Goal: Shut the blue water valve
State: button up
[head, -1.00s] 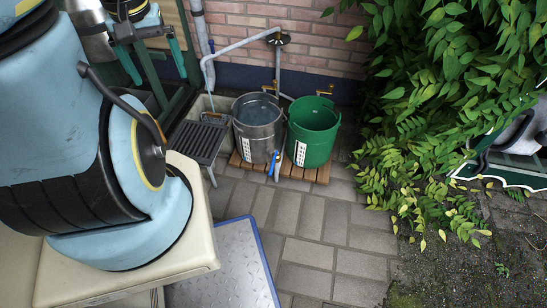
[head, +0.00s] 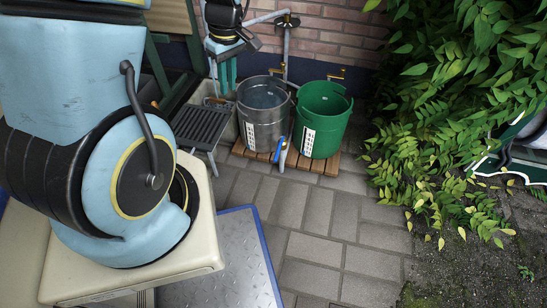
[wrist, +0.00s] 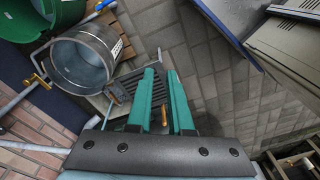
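I cannot clearly make out a blue valve. A small blue object (head: 283,153) stands at the front of the two buckets; I cannot tell whether it is a valve handle. A grey pipe (head: 264,18) runs along the brick wall, its left end hidden behind my wrist. My gripper (head: 228,88), with two teal fingers, points down over the basin left of the metal bucket. In the wrist view my gripper (wrist: 162,72) is open and empty, the dark grate showing between its fingers.
A metal bucket (head: 264,128) of water and a green bucket (head: 324,135) stand on a wooden pallet (head: 328,169). A dark grate (head: 201,125) lies left of them. Brass taps, one at the wall (head: 337,75), are behind. Leaves (head: 450,100) crowd the right; the paving is clear.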

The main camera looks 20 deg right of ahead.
jog(key=d+f+n+b, duration=0.2)
jog(key=d+f, duration=0.1)
jog(key=f, duration=0.4)
jog(key=d+f+n+y+b, duration=0.1)
jog(key=d+f+n+b, duration=0.1)
jog(key=d+f, duration=0.2)
jog(key=d+f+n+t+y+b, duration=0.1)
jog(key=d+f+b, duration=0.2)
jog(key=f, duration=0.6)
jog(key=shift+s+d+f+n, duration=0.2)
jog(key=shift+d+f+n, duration=0.15)
jog(key=shift+d+n, duration=0.05)
grip_shut()
